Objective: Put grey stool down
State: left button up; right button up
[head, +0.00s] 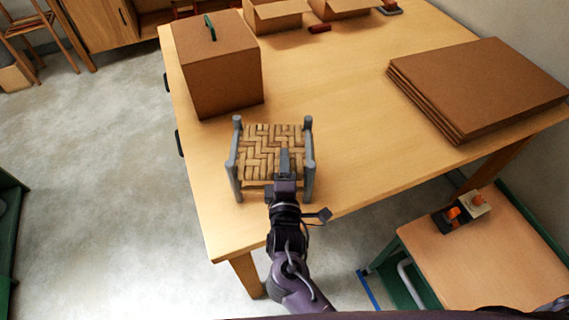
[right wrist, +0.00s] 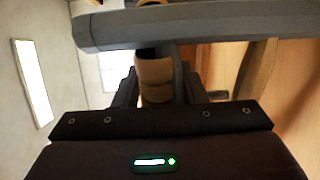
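The grey stool (head: 270,150) has grey legs and a woven bark seat. In the head view it is upright over the front left part of the wooden table (head: 340,130); I cannot tell whether its feet touch the top. My right gripper (head: 285,165) reaches in from the front and is closed on the stool's front seat edge. In the right wrist view, the woven brown edge (right wrist: 155,80) sits between the two dark fingers, and a grey bar of the stool (right wrist: 190,25) crosses above. The fingertips are partly hidden. My left gripper is not in view.
A brown box (head: 222,75) with a green handle stands just behind the stool. Flat cardboard sheets (head: 480,80) are stacked at the right. Open cartons (head: 275,14) stand at the back. The table middle is clear. A lower bench (head: 470,255) stands at front right.

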jog(key=o, duration=0.4)
jog(key=shift+r, duration=0.25)
jog(key=shift+s+a+f+b, duration=0.1)
jog(key=shift+s+b, duration=0.25)
jog(key=shift+s, duration=1.65)
jog(key=shift+s+a+r+b, duration=0.15)
jog(key=shift+s+b, duration=0.15)
jog(key=shift+s, duration=1.7)
jog(key=shift+s+a+f+b, duration=0.15)
jog(key=shift+s+b, duration=0.2)
jog(key=shift+s, duration=1.65)
